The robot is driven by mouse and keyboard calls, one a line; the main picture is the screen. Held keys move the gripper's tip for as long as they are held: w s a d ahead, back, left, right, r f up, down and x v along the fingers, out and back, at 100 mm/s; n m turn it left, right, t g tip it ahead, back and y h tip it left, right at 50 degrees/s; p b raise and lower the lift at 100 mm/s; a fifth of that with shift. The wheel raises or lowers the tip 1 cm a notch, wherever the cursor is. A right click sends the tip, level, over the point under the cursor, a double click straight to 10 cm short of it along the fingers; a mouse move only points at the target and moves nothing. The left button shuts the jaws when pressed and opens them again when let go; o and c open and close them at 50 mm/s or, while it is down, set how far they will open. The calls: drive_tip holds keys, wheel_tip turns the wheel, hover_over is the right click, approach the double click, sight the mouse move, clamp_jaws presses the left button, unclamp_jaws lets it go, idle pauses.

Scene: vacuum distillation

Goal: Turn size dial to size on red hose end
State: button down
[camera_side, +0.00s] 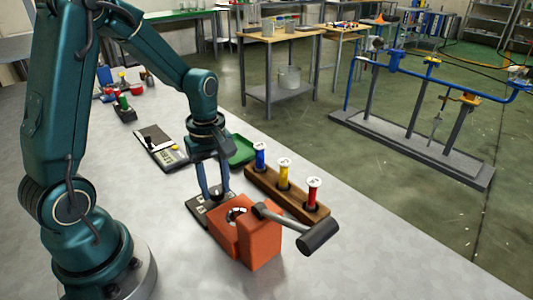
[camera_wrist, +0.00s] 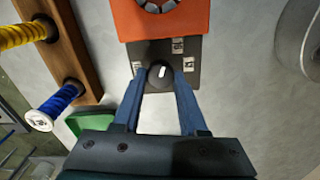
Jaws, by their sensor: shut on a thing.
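The size dial is a round black knob (camera_wrist: 160,78) with a white pointer mark, on a dark plate (camera_wrist: 152,50) joined to an orange block (camera_wrist: 190,18). My gripper (camera_wrist: 160,74) is shut on the knob, one blue finger on each side. The pointer stands nearly upright in the wrist view. White number labels (camera_wrist: 178,45) sit around the knob; one seems to read 16, the others are unclear. In the side view my gripper (camera_side: 215,193) points down at the plate. The red hose end (camera_side: 313,192) stands upright in a wooden rack (camera_side: 262,182); its size is unreadable here.
Yellow (camera_side: 284,173) and blue (camera_side: 260,156) hose ends stand in the same rack. A dark-headed hammer-like tool (camera_side: 318,238) sticks out from the orange block. A green tray (camera_side: 240,149) lies behind my gripper. The table's front is clear.

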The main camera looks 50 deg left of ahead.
sight(217, 190)
drive_tip(key=m, duration=0.6)
drive_tip(key=shift+w, duration=0.1)
drive_tip(key=m, duration=0.5)
drive_tip(key=shift+m, duration=0.4)
drive_tip(key=m, duration=0.6)
drive_tip(key=shift+d, duration=0.1)
drive_tip(key=m, duration=0.5)
drive_tip(key=shift+m, duration=0.3)
drive_tip(key=shift+c, duration=2.2)
unclamp_jaws()
drive_tip(key=shift+r, duration=2.65)
